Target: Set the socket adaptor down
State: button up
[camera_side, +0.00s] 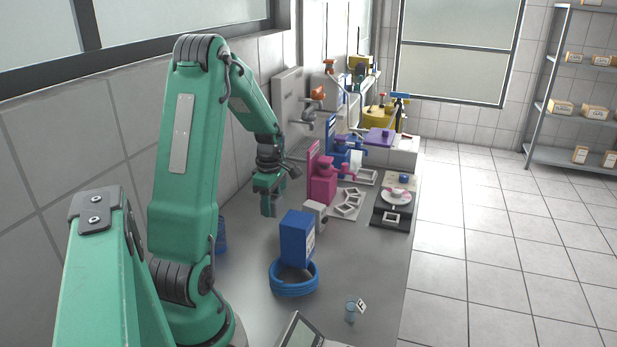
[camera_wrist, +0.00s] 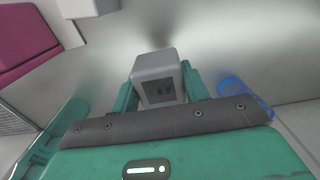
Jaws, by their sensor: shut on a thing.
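The socket adaptor (camera_wrist: 158,80) is a small light grey block with dark slots on its near face. In the wrist view it sits between the two green fingers of my gripper (camera_wrist: 160,88), which is shut on it. In the side view my gripper (camera_side: 269,203) points down over the grey bench, left of the magenta device, and the adaptor cannot be made out there. Bench surface shows around the block in the wrist view; whether its underside touches the bench I cannot tell.
A magenta device (camera_side: 322,184), a grey box (camera_side: 314,217) and a blue box (camera_side: 297,240) stand right of my gripper. A blue coil (camera_side: 293,286) lies by the blue box. A translucent blue container (camera_wrist: 243,92) is at the wrist view's right. Bare bench (camera_side: 255,250) lies between.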

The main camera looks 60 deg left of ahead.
aim_at(266, 226)
jog(key=shift+s+a+f, duration=0.3)
jog(key=shift+a+f, duration=0.2)
jog(key=shift+a, duration=0.25)
jog(key=shift+s+a+f, duration=0.3)
jog(key=shift+a+f, duration=0.15)
jog(key=shift+a, duration=0.25)
jog(key=shift+f, duration=2)
jog(key=shift+f, duration=0.15)
jog(key=o, duration=1)
notch_tip(266, 226, up, 12)
jog(key=shift+r, duration=0.2)
